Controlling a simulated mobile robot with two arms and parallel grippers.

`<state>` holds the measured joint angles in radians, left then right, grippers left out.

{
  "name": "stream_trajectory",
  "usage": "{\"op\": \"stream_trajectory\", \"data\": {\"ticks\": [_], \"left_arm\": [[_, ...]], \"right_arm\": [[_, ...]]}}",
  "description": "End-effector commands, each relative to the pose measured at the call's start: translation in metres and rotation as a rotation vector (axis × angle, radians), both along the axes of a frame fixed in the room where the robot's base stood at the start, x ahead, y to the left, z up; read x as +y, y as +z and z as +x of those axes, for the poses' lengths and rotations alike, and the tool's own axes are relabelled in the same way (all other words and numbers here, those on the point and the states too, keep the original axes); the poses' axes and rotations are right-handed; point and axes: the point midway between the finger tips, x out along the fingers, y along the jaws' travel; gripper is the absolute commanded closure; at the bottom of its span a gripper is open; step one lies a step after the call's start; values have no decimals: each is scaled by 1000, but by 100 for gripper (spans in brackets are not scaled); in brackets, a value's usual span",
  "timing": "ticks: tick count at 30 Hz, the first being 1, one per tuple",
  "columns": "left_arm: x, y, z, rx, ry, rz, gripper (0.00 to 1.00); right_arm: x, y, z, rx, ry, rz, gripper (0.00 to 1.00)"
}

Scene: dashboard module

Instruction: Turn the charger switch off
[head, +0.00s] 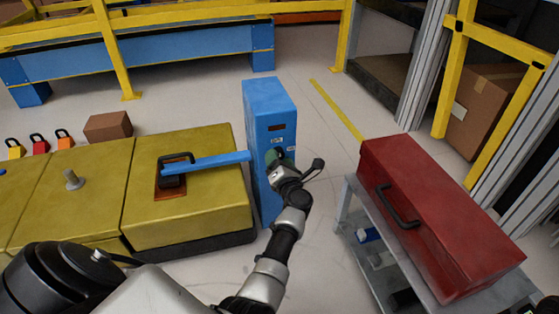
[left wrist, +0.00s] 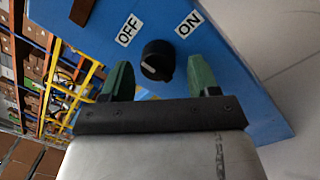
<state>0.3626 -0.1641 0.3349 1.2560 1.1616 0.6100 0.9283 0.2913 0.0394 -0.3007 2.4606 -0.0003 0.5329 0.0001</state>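The blue charger box (head: 268,105) stands upright in the middle of the head view. In the left wrist view its blue face (left wrist: 215,60) carries an OFF label (left wrist: 129,31), an ON label (left wrist: 189,24) and a black rotary knob (left wrist: 158,60), the switch. My left gripper (head: 283,158) is at the charger's front face. Its green fingers (left wrist: 160,75) are open, one on each side of the knob with visible gaps. I cannot tell clearly which label the knob points to. The knob is hidden by the gripper in the head view.
A blue bar (head: 208,161) runs from the charger to a black-handled connector (head: 172,179) on a yellow block (head: 205,215). A red toolbox (head: 440,215) sits on a grey cart (head: 352,215) to the right. Yellow railings (head: 112,50) stand behind. Floor is clear between charger and cart.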

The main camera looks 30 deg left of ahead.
Motion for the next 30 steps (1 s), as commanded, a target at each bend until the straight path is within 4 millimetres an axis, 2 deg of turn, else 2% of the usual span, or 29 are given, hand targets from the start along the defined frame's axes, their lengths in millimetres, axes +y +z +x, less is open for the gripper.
{"op": "stream_trajectory", "data": {"ticks": [8,13,21,30], "left_arm": [[1,2,0,1,0,5,37],[1,5,0,69,0,63,37],[3,10,-1,381,-2,330,37],[3,11,-2,731,-3,628,37]], "right_arm": [[-1,0,-1,-1,0,4,57],[-1,12,-1,-1,-1,3,57],[0,49,0,-1,0,1,57],[0,82,0,0,0,1,57]]}}
